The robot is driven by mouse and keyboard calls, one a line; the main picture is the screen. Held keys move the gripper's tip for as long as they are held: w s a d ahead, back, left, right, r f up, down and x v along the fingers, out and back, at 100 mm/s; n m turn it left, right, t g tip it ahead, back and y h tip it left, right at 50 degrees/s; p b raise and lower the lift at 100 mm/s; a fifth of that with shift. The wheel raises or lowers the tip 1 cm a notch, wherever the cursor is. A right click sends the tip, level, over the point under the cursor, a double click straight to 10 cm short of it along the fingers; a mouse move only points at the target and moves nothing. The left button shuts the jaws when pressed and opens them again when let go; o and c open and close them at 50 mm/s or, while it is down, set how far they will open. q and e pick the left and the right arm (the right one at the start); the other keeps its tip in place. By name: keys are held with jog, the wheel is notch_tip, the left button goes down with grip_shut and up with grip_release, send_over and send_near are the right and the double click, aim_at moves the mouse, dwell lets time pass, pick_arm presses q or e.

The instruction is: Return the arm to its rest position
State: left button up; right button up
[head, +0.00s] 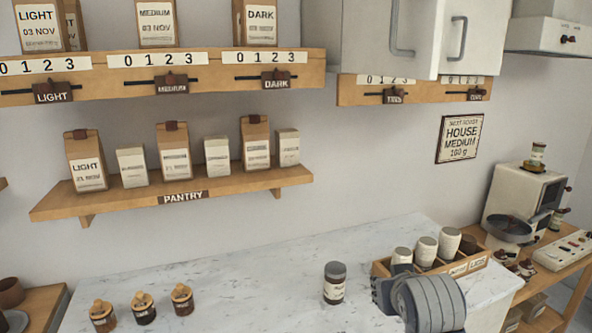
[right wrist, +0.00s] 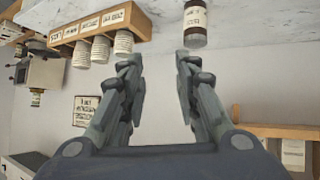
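My right gripper (head: 384,292) is over the right end of the marble counter (head: 240,285), in front of the wooden crate and beside a jar with a dark lid and pale label (head: 334,285). In the right wrist view my right gripper (right wrist: 158,62) has its fingers spread with nothing between them. The same jar shows beyond the fingertips in that view (right wrist: 195,20), apart from them. My left arm and gripper are not in view.
The wooden crate (head: 462,271) holds white-topped containers and sits close to my right gripper. Several small cork-topped jars (head: 142,308) stand at the counter's front left. A pantry shelf (head: 240,184) with bags is on the wall. The counter's middle is clear.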

jog(key=s+d+f+g, duration=0.1)
jog(key=s+f+g, duration=0.1)
jog(key=s+f, duration=0.6)
jog(key=s+d+f+g, duration=0.1)
jog(key=s+f+g, duration=0.1)
jog(key=s+f, duration=0.6)
jog(key=s+f+n+g+y, duration=0.1)
jog(key=s+f+g, duration=0.1)
jog(key=s+f, duration=0.5)
jog(key=s+f+n+g, duration=0.1)
jog(key=s+f, duration=0.3)
jog(key=s, duration=0.5)
notch_tip(320, 180, down, 28)
jog(key=s+g+b, duration=0.1)
jog(key=b, duration=0.1)
jog(key=s+d+f+g+b, duration=0.1)
jog(key=s+d+f, duration=0.2)
jog(key=s+f, duration=1.3)
jog(key=shift+s+f+b, duration=0.35)
jog(key=shift+s+f, duration=0.05)
jog(key=shift+f, duration=0.45)
